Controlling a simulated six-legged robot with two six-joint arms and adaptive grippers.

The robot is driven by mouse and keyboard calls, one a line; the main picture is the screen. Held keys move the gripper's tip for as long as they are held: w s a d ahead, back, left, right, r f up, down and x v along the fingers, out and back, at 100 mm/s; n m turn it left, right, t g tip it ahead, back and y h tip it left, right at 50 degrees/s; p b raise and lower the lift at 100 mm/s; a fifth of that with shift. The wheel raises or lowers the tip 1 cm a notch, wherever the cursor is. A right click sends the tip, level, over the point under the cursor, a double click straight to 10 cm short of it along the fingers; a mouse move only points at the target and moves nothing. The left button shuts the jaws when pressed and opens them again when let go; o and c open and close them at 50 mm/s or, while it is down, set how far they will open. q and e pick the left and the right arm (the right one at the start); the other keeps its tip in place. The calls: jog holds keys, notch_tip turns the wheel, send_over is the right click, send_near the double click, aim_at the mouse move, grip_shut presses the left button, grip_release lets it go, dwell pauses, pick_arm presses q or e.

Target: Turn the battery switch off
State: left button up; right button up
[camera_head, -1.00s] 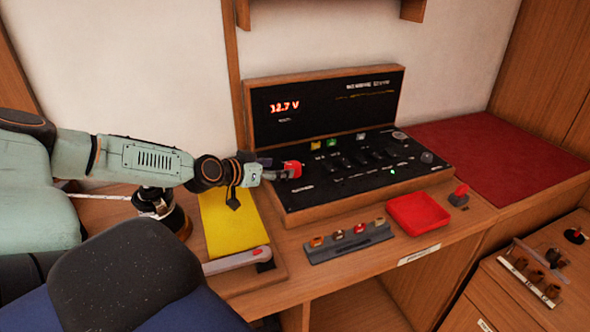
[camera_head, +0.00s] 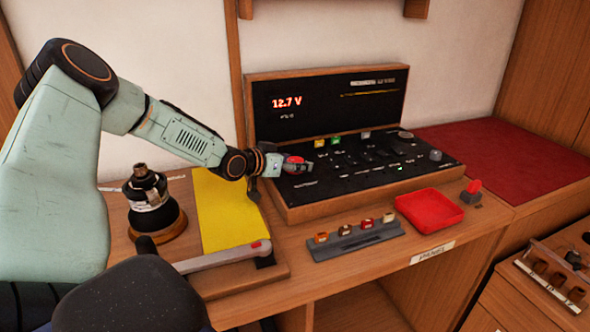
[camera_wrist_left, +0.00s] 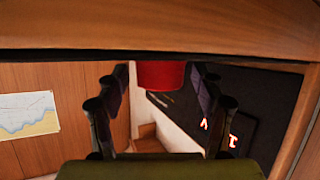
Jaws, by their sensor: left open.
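The red battery switch knob (camera_head: 295,160) is at the left end of the black switch panel (camera_head: 330,182). My left gripper (camera_head: 291,167) is at the knob, with its fingers partly covering it. In the left wrist view the red knob (camera_wrist_left: 160,75) shows between the two spread fingers of my left gripper (camera_wrist_left: 162,82). The fingers are open, with a gap on each side of the knob. The knob's turned position is hidden. The upright display (camera_head: 287,102) reads 12.7 V. My right gripper is not in view.
A yellow pad (camera_head: 222,212) and a dark round-based device (camera_head: 152,205) are left of the panel. A grey rack (camera_head: 357,240), a red tray (camera_head: 430,212) and a small red-topped switch (camera_head: 472,190) lie in front. The red mat (camera_head: 500,155) at right is clear.

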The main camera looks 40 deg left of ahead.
pick_arm(q)
jog(key=shift+w+f, duration=0.1)
jog(key=shift+w, duration=0.1)
jog(key=c, duration=1.2)
jog(key=shift+o, duration=0.2)
